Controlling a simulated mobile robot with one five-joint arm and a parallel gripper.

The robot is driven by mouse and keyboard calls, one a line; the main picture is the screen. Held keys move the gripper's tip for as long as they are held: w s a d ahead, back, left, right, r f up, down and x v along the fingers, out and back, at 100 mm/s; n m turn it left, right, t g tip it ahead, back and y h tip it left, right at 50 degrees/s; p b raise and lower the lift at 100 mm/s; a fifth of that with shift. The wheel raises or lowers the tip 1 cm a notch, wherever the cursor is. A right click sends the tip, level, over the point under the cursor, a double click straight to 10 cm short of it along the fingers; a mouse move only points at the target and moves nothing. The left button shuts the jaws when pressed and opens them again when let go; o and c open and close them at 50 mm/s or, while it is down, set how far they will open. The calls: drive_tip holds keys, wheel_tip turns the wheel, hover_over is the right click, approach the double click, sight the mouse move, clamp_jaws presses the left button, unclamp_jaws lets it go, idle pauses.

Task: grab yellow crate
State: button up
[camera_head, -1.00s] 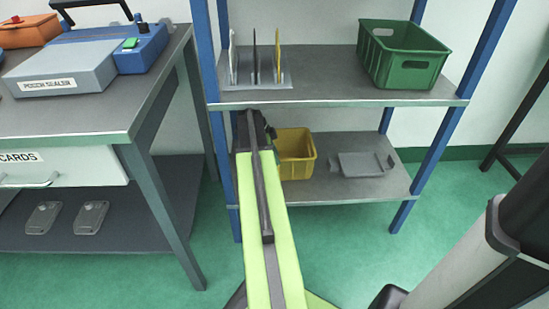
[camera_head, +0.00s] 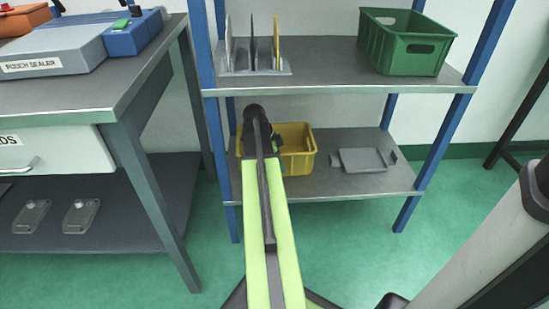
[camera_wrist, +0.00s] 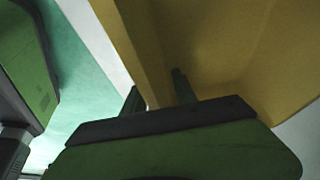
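The yellow crate (camera_head: 299,148) stands on the lower shelf of the blue-post rack, partly hidden behind my arm. In the wrist view its yellow wall (camera_wrist: 137,45) runs down between my two fingers, and its inside fills the upper right. My gripper (camera_wrist: 157,92) straddles this wall, with one finger outside and one over the inside. A pale strip shows between the outer finger and the wall, so the fingers look open.
A grey tray (camera_head: 363,160) lies right of the crate on the lower shelf (camera_head: 335,188). The upper shelf (camera_head: 330,82) above holds a green crate (camera_head: 436,61) and a plate rack (camera_head: 255,68). A workbench (camera_head: 90,100) stands at the left.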

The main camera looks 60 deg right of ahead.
clamp_jaws()
idle(1.3)
